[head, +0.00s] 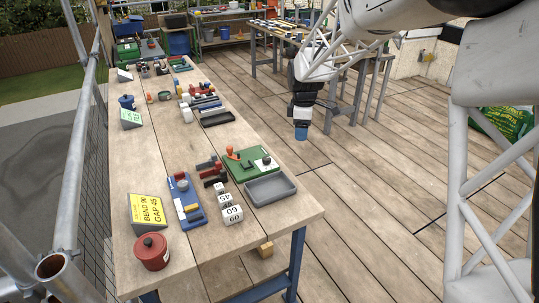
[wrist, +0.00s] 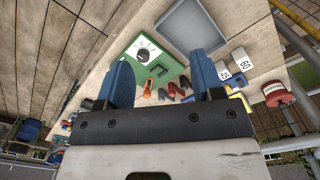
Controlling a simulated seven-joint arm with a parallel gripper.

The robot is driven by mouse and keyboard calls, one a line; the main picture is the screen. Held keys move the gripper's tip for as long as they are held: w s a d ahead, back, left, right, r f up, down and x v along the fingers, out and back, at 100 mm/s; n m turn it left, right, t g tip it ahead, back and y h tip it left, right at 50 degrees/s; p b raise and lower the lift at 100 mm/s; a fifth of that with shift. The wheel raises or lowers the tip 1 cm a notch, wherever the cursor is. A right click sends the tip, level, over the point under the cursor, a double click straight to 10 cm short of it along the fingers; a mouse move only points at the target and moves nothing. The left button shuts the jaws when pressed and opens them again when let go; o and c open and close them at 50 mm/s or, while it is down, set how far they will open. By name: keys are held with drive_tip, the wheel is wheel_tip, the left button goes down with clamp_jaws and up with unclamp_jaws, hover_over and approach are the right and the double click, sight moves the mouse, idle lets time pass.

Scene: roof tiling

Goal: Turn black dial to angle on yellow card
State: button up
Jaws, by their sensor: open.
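An orange-knobbed lever (head: 232,152) stands on the same board. The yellow card (head: 148,209) stands at the bench's near left and reads "BEND 90 GAP 45". My gripper (head: 301,131) is open and empty, out past the bench's right edge, apart from the dial. In the wrist view its blue fingers (wrist: 163,66) are spread. The dial's exact pointing is too small to tell.
A grey tray (head: 270,190) lies beside the board. White numbered blocks (head: 232,215), a blue tool holder (head: 187,201) and a red pot (head: 151,252) stand nearby. More tools and a black tray (head: 217,118) lie farther up the bench.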

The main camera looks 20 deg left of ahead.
sight(266, 158)
drive_tip(key=w+a+f+n, duration=0.1)
drive_tip(key=a+f, duration=0.2)
drive_tip(key=a, duration=0.1)
drive_tip(key=w+a+f+n, duration=0.2)
drive_tip(key=a+f, duration=0.2)
drive_tip(key=a, duration=0.1)
drive_tip(key=w+a+f+n, duration=0.2)
drive_tip(key=a+f, duration=0.1)
drive_tip(key=a, duration=0.1)
drive_tip(key=shift+w+a+f+g, duration=0.2)
drive_tip(key=shift+a+f+g, duration=0.1)
drive_tip(key=shift+a, duration=0.1)
drive_tip(key=shift+s+d+f, duration=0.1)
drive_tip(key=shift+s+f, duration=0.05)
drive_tip(key=shift+f, duration=3.75)
drive_tip(key=shift+c, duration=0.2)
drive_tip(key=c, duration=0.9)
